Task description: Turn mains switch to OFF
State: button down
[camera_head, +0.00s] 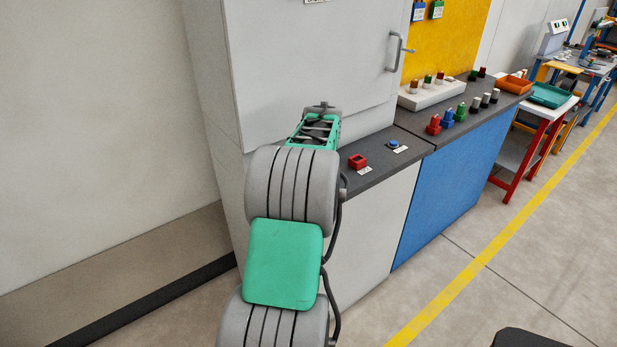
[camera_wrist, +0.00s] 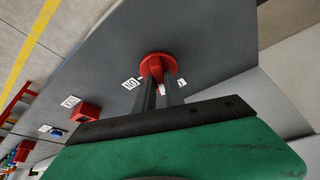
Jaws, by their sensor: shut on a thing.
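The mains switch (camera_wrist: 158,63) is a round red knob on the dark grey counter, seen in the wrist view. My gripper (camera_wrist: 160,80) reaches it with both dark fingers, which are shut on the knob's grip. A white label (camera_wrist: 131,83) lies on the counter to the left of the knob and a small one (camera_wrist: 182,83) to its right. Their text is too small to read surely, so I cannot tell the switch's position. In the head view my arm hides the switch and my fingers; only the wrist end shows by the grey cabinet.
A red block (camera_head: 357,161) and a blue button (camera_head: 393,144) sit on the counter (camera_head: 375,176) to the right of my arm. The tall grey cabinet (camera_head: 290,60) stands behind. Red, blue and green connectors (camera_head: 447,118) stand farther right.

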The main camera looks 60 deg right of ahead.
jog(key=shift+s+d+n+t+y+p, duration=0.1)
jog(key=shift+n+t+y+p, duration=0.25)
jog(key=shift+n, duration=0.75)
jog(key=shift+s+n+t+y+p, duration=0.15)
jog(key=shift+n+y+p, duration=0.3)
jog(key=shift+n, duration=0.65)
jog(key=c, duration=1.6)
grip_release()
jog(key=shift+o, duration=0.8)
jog(key=shift+w, duration=0.1)
jog(key=v, duration=0.7)
jog(key=shift+r, duration=0.35)
